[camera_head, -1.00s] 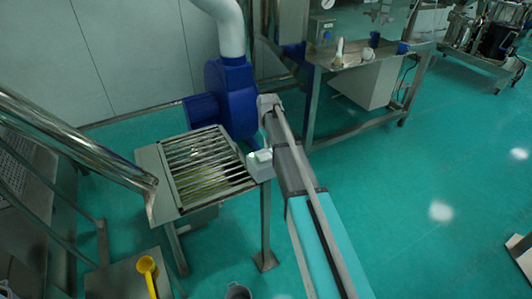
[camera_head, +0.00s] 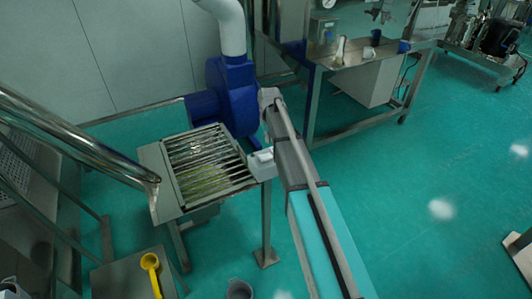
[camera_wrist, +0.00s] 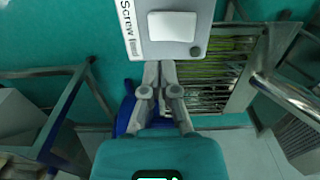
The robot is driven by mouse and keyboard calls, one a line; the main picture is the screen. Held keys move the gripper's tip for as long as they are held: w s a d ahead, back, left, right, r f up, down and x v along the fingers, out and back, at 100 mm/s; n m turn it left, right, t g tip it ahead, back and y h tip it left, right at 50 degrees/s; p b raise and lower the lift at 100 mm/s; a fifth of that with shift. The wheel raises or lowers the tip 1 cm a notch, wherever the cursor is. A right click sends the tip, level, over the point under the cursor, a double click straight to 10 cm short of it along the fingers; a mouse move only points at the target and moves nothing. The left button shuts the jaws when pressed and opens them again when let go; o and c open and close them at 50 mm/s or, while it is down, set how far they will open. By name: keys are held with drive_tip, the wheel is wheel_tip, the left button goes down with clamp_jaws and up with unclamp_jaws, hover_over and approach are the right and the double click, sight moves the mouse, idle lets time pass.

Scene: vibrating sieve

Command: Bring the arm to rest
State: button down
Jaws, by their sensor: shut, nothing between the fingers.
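My gripper (camera_wrist: 160,70) shows in the wrist view, pointing up the picture from its housing at the bottom. Its fingers are together and hold nothing. The fingertips lie at the lower edge of a pale control box (camera_wrist: 145,47) marked "Screw"; I cannot tell the gap between them.
The slatted sieve (camera_head: 205,165) stands beside the blue blower (camera_head: 232,95), with a metal chute (camera_head: 75,140) to its left. A yellow scoop (camera_head: 151,263) and grey cup (camera_head: 240,289) are low in view.

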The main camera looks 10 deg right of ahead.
drive_tip(key=s+d+f+m+b, duration=0.1)
drive_tip(key=s+m, duration=0.2)
drive_tip(key=s, duration=2.6)
drive_tip(key=shift+s+f+m, duration=0.25)
drive_tip(key=shift+m, duration=0.05)
idle(0.9)
